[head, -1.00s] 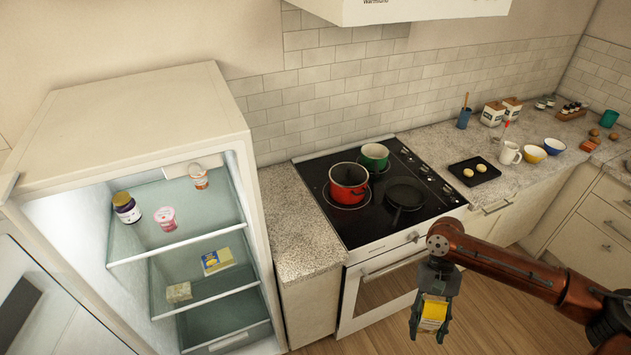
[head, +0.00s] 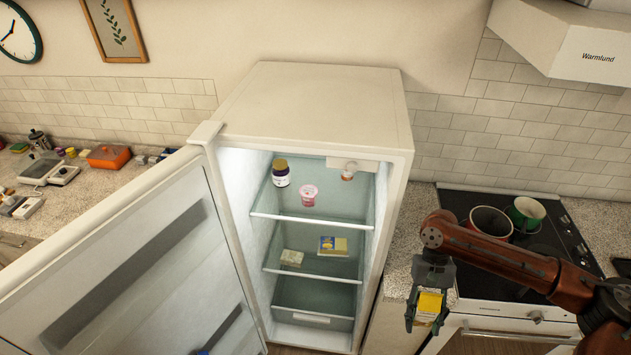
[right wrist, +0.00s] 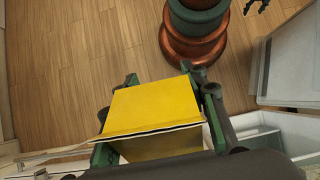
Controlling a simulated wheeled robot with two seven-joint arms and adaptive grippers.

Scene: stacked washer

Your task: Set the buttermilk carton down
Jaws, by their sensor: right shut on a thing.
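My right gripper (head: 427,309) is shut on a yellow and white carton (head: 430,303), taken to be the buttermilk carton. It holds the carton in the air to the right of the open fridge (head: 396,190), in front of the counter and stove. In the right wrist view the carton's yellow side (right wrist: 152,107) fills the space between the fingers, with wooden floor beyond.
The fridge door (head: 130,265) stands open to the left. The upper shelf (head: 310,219) has free room in front and at right. A red pot (head: 491,222) and a green pot (head: 526,213) sit on the stove (head: 460,202), close behind my right arm.

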